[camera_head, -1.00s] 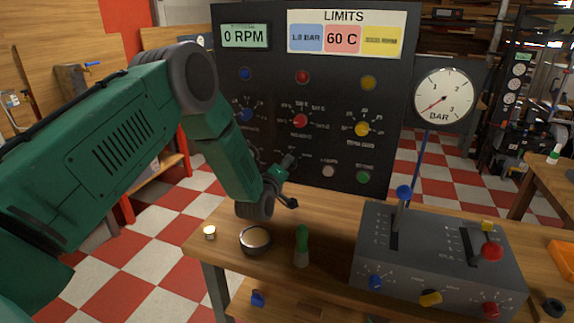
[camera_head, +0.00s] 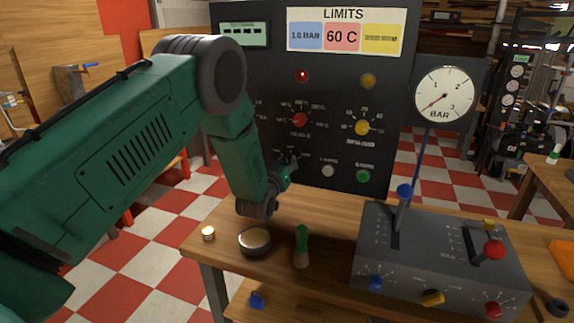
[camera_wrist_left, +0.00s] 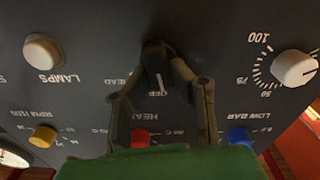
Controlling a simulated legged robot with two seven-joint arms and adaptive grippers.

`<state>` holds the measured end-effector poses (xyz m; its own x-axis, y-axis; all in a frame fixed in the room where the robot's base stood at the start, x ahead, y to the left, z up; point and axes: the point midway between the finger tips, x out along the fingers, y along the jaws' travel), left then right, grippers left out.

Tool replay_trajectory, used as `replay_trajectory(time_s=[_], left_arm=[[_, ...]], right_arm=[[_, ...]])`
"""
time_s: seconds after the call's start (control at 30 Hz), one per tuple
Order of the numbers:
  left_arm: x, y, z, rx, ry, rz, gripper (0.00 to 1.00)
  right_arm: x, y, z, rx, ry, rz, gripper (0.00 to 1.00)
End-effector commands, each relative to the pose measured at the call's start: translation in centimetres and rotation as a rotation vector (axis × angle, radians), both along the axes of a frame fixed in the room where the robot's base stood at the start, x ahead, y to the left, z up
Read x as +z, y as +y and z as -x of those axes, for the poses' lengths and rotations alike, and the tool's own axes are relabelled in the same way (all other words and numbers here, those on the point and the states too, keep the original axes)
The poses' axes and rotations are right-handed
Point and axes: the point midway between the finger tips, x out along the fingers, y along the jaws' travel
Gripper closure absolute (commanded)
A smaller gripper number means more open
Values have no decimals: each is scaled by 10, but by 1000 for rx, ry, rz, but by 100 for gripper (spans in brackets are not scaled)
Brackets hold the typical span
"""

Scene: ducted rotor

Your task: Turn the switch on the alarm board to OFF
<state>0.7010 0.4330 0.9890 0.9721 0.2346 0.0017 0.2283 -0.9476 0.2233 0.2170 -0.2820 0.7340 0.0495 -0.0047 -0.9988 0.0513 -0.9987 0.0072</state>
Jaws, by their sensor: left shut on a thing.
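The black alarm board (camera_head: 350,75) stands upright behind the table. In the left wrist view, seen upside down, its black switch knob (camera_wrist_left: 155,57) carries a white pointer line pointing towards the lower edge of the picture, near the word OFF. My left gripper (camera_wrist_left: 160,68) is shut on this knob, one finger on each side. In the head view my left gripper (camera_head: 290,163) is at the lower left of the board and hides the knob.
A white knob (camera_wrist_left: 294,68) and a white LAMPS button (camera_wrist_left: 42,52) flank the gripper. On the table are a round tin (camera_head: 254,241), a green-handled tool (camera_head: 302,246) and a grey lever box (camera_head: 436,262). A pressure gauge (camera_head: 444,93) stands right of the board.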

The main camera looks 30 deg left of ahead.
Motion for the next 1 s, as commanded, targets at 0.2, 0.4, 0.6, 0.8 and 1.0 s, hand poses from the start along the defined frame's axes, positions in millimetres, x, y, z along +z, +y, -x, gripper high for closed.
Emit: replay_trajectory(time_s=[0.2, 0.4, 0.6, 0.8, 1.0], left_arm=[[-6, -2, 2, -1, 42, -125, 100], [-6, -2, 2, -1, 60, -190, 100], [-6, -2, 2, -1, 67, -215, 100], [-7, -3, 2, -1, 69, -218, 100], [-7, -3, 2, -2, 70, -217, 75]], right_arm=[[-3, 0, 0, 0, 0, 0, 100], [-4, 0, 0, 0, 0, 0, 100], [-5, 0, 0, 0, 0, 0, 100], [-5, 0, 0, 0, 0, 0, 100], [-5, 0, 0, 0, 0, 0, 100]])
